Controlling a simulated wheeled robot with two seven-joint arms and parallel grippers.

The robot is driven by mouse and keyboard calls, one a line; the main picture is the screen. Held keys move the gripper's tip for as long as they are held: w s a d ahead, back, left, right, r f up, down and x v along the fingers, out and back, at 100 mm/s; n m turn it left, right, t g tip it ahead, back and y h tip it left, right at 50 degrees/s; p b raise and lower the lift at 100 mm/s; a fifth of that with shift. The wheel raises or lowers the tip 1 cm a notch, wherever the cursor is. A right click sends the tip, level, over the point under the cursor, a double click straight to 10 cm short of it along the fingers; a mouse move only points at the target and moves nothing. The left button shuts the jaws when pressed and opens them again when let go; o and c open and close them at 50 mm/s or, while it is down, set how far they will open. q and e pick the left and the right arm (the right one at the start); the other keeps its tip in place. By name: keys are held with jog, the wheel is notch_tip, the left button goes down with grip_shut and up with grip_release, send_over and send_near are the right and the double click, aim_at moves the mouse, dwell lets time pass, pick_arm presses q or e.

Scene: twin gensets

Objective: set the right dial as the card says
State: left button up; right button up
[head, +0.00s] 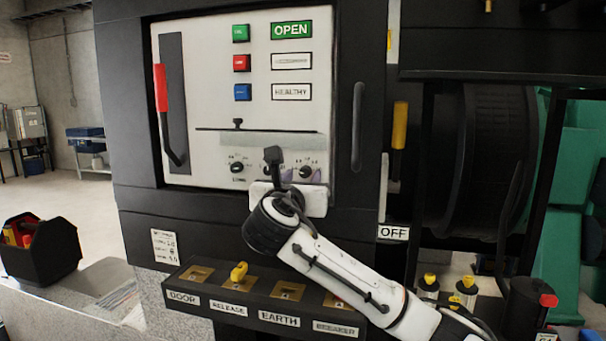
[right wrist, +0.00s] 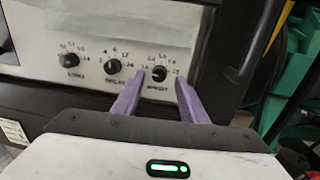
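The right dial (head: 306,171) is a small black knob with printed numbers on the white panel; it also shows in the right wrist view (right wrist: 159,73). My right gripper (head: 301,177) is in front of it. In the right wrist view its purple fingers (right wrist: 160,80) are apart, one on each side of the dial. I cannot tell whether they touch it. The knob's exact setting is too small to read. A white card (head: 164,246) with several lines of small, unclear print is on the cabinet at lower left. My left gripper is not in view.
A left dial (head: 236,167) and a middle dial (right wrist: 112,66) sit beside the right one. A red-handled lever (head: 161,88) is at the panel's left. A black key ledge (head: 240,300) juts out below. A black handle (head: 357,125) stands right of the panel.

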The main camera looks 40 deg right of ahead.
jog(key=shift+x, duration=0.9)
grip_shut()
